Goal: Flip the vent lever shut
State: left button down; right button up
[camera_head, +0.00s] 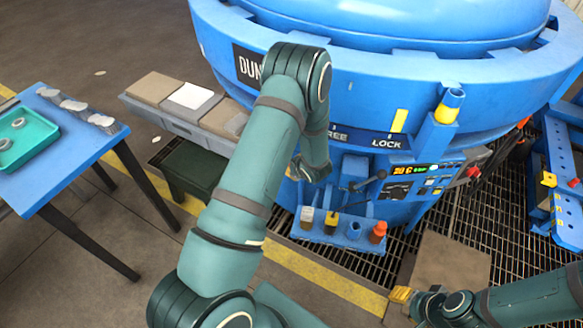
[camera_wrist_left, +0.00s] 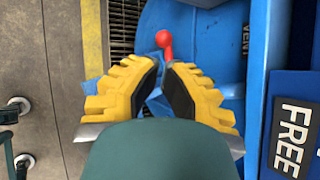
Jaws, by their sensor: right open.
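The vent lever's red ball knob (camera_wrist_left: 164,40) shows in the left wrist view, on a short red stem just beyond my left fingertips. A partly cut-off "VENT" label (camera_wrist_left: 245,41) is on the blue surface to its right. My left gripper (camera_wrist_left: 160,66) has its yellow fingers a little apart, with nothing held between them; I cannot tell whether a fingertip touches the stem. In the head view my left arm reaches up and over to the blue furnace (camera_head: 355,95), and the red knob cannot be made out. My right gripper (camera_head: 402,295) is open and empty, low at the right.
A "FREE/LOCK" plate (camera_head: 385,143) runs along the furnace rim. Below are a control panel (camera_head: 412,180) and a blue holder (camera_head: 345,238) with several small items. A blue table (camera_head: 75,150) with a teal tray (camera_head: 28,150) stands at left. Grating lies around the furnace.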

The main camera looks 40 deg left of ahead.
pick_arm(q)
jog(key=shift+a+v, duration=0.2)
jog(key=shift+v, duration=0.95)
jog(key=shift+s+r, duration=0.1)
jog(key=shift+r, duration=0.05)
jog(key=s+d+f+n+g+h, duration=0.2)
jog(key=s+d+n+g+h, duration=0.1)
jog(key=s+d, duration=0.35)
jog(key=s+d+f+n+g+h, duration=0.2)
jog(key=s+d+f+n+h, duration=0.1)
jog(key=s+d, duration=0.35)
jog(key=s+d+r+n+t+h, duration=0.1)
jog(key=s+d+r+n+h, duration=0.1)
jog(key=d+n, duration=0.4)
jog(key=s+d+r+n+t+h, duration=0.1)
jog(key=s+d+r+n+h, duration=0.1)
jog(key=d+n, duration=0.4)
jog(key=shift+s+d+n+h, duration=0.4)
jog(key=shift+s+h, duration=0.1)
jog(key=shift+s, duration=0.45)
